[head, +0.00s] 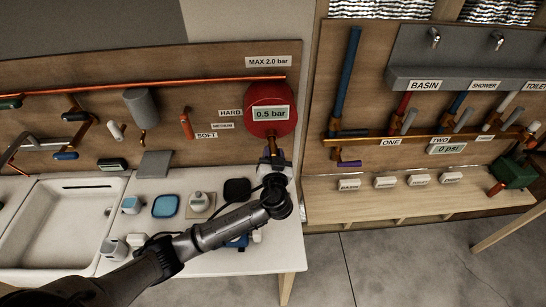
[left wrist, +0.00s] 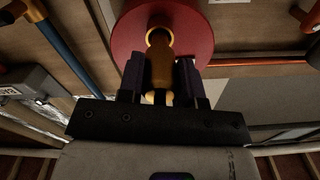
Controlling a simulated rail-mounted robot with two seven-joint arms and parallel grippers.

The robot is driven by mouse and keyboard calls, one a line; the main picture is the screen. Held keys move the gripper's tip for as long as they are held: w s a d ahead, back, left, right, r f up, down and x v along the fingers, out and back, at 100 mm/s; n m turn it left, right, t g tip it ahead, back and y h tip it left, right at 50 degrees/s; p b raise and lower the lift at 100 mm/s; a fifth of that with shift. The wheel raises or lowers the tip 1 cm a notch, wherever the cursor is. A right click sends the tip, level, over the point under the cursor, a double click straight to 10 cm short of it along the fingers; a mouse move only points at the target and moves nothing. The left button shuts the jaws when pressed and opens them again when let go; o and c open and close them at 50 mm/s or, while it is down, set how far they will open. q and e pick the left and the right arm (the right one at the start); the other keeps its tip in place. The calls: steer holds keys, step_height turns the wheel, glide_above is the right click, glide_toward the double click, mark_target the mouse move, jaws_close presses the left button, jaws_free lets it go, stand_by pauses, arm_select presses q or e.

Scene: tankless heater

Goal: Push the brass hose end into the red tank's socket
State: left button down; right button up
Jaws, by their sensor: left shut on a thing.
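The red tank (head: 259,96) is mounted on the wooden wall panel, with a "0.5 bar" display on its front. In the left wrist view its round red underside (left wrist: 197,38) fills the top middle, with a gold-rimmed socket (left wrist: 150,36) in it. My left gripper (head: 272,153) is just below the tank. In the left wrist view its two dark fingers are shut on the brass hose end (left wrist: 161,68), which points at the socket. The tip of the hose end overlaps the socket's rim; I cannot tell how deep it sits. My right gripper is not in view.
A white counter (head: 150,190) with a sink (head: 65,225) and several small devices lies below the panel. A copper pipe (head: 150,87) runs along the wall left of the tank. A second panel with pipes and a wooden shelf (head: 420,205) stands at right.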

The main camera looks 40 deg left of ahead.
arm_select(q)
steer(key=shift+w+a+b, duration=0.35)
steer(key=shift+w+a, duration=0.15)
steer(key=shift+w, duration=0.05)
steer(key=shift+w+a+b, duration=0.35)
steer(key=shift+w+a, duration=0.05)
steer(key=c, duration=0.7)
jaws_free()
steer(key=shift+b+v, duration=0.85)
steer(key=shift+v, duration=6.05)
